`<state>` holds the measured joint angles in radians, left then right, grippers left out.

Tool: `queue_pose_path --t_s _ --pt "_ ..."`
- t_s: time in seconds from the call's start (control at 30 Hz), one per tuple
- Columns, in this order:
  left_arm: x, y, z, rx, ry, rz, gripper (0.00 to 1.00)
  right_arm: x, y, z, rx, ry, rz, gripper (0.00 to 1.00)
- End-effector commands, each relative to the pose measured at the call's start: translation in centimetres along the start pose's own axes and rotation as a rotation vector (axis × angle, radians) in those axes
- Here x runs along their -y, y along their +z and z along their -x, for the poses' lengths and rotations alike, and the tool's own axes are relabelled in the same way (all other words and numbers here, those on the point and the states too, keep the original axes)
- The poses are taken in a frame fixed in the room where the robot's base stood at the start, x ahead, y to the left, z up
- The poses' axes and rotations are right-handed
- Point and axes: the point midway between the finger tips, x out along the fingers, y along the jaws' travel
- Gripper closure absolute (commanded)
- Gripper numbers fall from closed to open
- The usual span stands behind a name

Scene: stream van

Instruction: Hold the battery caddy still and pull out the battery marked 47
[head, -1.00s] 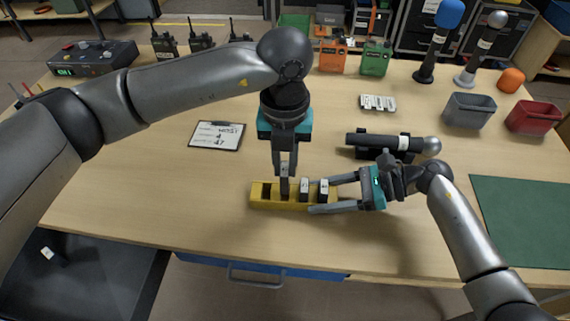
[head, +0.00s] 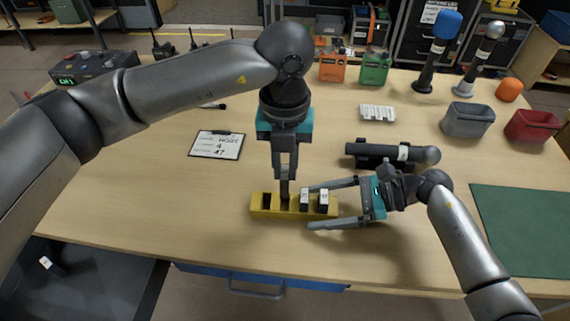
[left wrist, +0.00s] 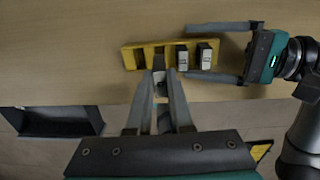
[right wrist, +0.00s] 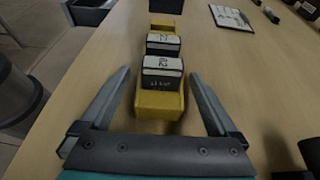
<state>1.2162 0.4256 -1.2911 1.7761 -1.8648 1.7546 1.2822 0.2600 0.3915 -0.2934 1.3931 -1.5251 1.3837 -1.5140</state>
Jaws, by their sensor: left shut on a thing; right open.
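The yellow battery caddy (head: 259,211) sits on the bench and also shows in the left wrist view (left wrist: 130,57). Two dark batteries with white labels stand in its right slots: an inner one (right wrist: 163,44) and an end one (right wrist: 162,70). Their numbers are too blurred to trust. My left gripper (head: 285,183) is shut on a battery (left wrist: 160,86) over the second slot from the left; its label is unreadable, and I cannot tell whether its bottom clears the slot. The leftmost slot is empty. My right gripper (right wrist: 155,82) is open, its fingers either side of the caddy's right end, with gaps.
A clipboard (head: 216,145) lies behind the caddy, its note seeming to include 47. A black flashlight-like microphone (head: 400,152) lies behind my right gripper. A green mat (head: 525,230) is at right; grey and red bins (head: 467,120) stand behind. The front left bench is clear.

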Motion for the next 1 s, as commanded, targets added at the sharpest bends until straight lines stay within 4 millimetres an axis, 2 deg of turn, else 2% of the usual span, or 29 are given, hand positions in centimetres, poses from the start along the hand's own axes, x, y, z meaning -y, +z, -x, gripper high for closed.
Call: queue_pose_path --t_s 0.17,0.27,0.7,0.83,1.0 --pt "0.0 0.0 0.0 0.000 0.000 0.000 1.00 0.0 0.0 0.1 -0.001 0.000 0.000 0.04" --pt "0.0 0.0 0.0 0.000 0.000 0.000 1.00 0.0 -0.1 1.0 -0.004 -0.001 0.000 0.04" --pt "0.0 0.0 0.0 0.000 0.000 0.000 1.00 0.0 -0.1 9.6 -0.004 -0.001 -0.001 0.04" --pt "0.0 0.0 0.0 0.000 0.000 0.000 1.00 0.1 0.0 11.2 -0.002 -0.002 0.000 0.04" --pt "0.0 0.0 0.0 0.000 0.000 0.000 1.00 0.0 0.0 12.0 0.000 0.000 0.001 0.04"
